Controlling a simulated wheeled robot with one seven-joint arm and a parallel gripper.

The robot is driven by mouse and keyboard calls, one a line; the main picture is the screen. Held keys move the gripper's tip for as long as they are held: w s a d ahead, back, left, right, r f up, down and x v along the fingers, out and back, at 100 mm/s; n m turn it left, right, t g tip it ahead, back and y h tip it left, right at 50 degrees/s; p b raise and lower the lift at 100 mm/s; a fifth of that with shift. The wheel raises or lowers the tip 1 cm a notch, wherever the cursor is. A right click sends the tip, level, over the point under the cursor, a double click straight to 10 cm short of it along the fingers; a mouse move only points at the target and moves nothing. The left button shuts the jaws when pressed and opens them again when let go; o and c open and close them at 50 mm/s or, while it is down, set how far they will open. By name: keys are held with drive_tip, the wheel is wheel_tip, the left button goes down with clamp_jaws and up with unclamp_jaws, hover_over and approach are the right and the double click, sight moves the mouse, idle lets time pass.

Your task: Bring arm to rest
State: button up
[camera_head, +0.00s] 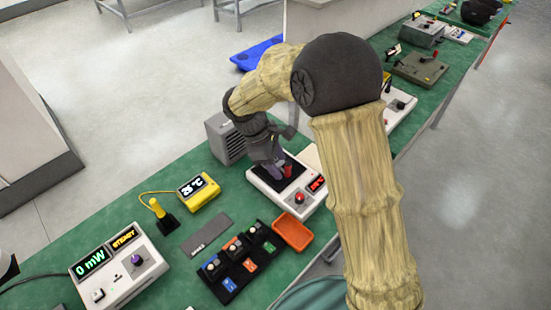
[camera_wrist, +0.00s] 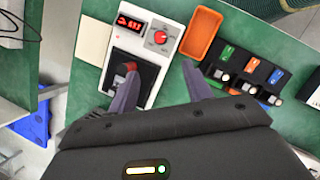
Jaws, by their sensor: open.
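My arm reaches down over the green bench from the right in the head view. My gripper (camera_wrist: 160,90) is open, its two purple-grey fingers spread apart, with nothing between them that I can see held. It hangs above or at the white device (camera_head: 283,198) with a black recessed area, a red knob and a small red display. A red part (camera_wrist: 131,68) stands in the device's black area, near the left finger in the wrist view. In the head view the gripper (camera_head: 275,170) partly covers that area, and I cannot tell whether it touches.
An orange tray (camera_head: 293,232) and a black rack (camera_head: 240,262) with coloured labels sit beside the device. A yellow thermometer (camera_head: 199,191), a power meter (camera_head: 120,265) and a grey vented box (camera_head: 224,139) stand nearby. More devices (camera_head: 420,68) line the bench behind my arm.

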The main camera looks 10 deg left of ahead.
drive_tip(key=shift+a+r, duration=0.2)
drive_tip(key=shift+r, duration=0.35)
drive_tip(key=s+d+r+m+t+y, duration=0.1)
drive_tip(key=s+d+r+m+y, duration=0.1)
drive_tip(key=s+d+m, duration=0.4)
drive_tip(key=s+d+r+m+t+y+p, duration=0.1)
drive_tip(key=s+d+m+y, duration=0.1)
drive_tip(key=s+d+m, duration=0.4)
drive_tip(key=d+m, duration=0.5)
drive_tip(key=d, duration=0.4)
drive_tip(key=shift+r+y+p, duration=0.3)
drive_tip(key=shift+r, duration=0.05)
drive_tip(key=shift+d, duration=0.1)
